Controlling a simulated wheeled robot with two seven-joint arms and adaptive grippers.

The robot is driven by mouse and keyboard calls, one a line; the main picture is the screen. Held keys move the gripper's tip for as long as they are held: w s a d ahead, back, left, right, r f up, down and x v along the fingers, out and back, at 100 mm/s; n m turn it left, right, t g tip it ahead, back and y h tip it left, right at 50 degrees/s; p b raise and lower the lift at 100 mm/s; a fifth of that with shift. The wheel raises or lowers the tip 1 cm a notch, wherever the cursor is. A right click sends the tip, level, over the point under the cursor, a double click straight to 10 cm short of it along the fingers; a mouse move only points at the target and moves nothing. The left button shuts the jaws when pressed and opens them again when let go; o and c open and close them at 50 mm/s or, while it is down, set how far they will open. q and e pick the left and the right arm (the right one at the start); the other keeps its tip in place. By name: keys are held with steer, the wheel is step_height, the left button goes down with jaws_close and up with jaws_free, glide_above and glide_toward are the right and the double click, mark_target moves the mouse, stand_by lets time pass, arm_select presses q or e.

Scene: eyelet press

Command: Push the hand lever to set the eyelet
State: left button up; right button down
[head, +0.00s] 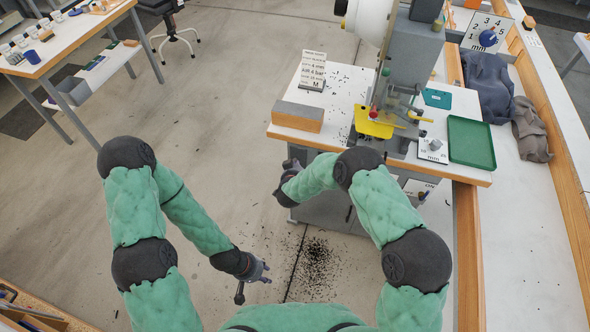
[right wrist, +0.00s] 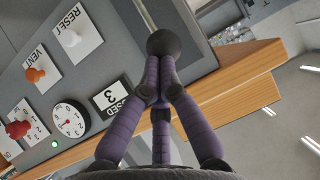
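The hand lever shows in the right wrist view as a pale rod (right wrist: 147,14) ending in a dark ball knob (right wrist: 165,43). My right gripper (right wrist: 161,66) has its purple fingers drawn together, with the tips at the near side of the knob. I cannot tell whether they touch it. In the head view this gripper (head: 281,195) is beside the left side of the press cabinet, and the lever is hidden there. The eyelet press (head: 408,62) stands on the bench with a yellow part (head: 374,124) low on it. My left gripper (head: 252,284) is open and empty above the floor.
The bench (head: 335,90) holds a grey-brown block (head: 298,116) and a green tray (head: 471,142). Open floor lies left of the bench.

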arm_select(q)
steer(key=shift+r, duration=0.1)
arm_select(e)
steer(key=shift+s, duration=0.1)
arm_select(q)
steer(key=shift+r+p, duration=0.45)
steer(key=shift+p, duration=0.1)
arm_select(e)
steer(key=shift+r, duration=0.7)
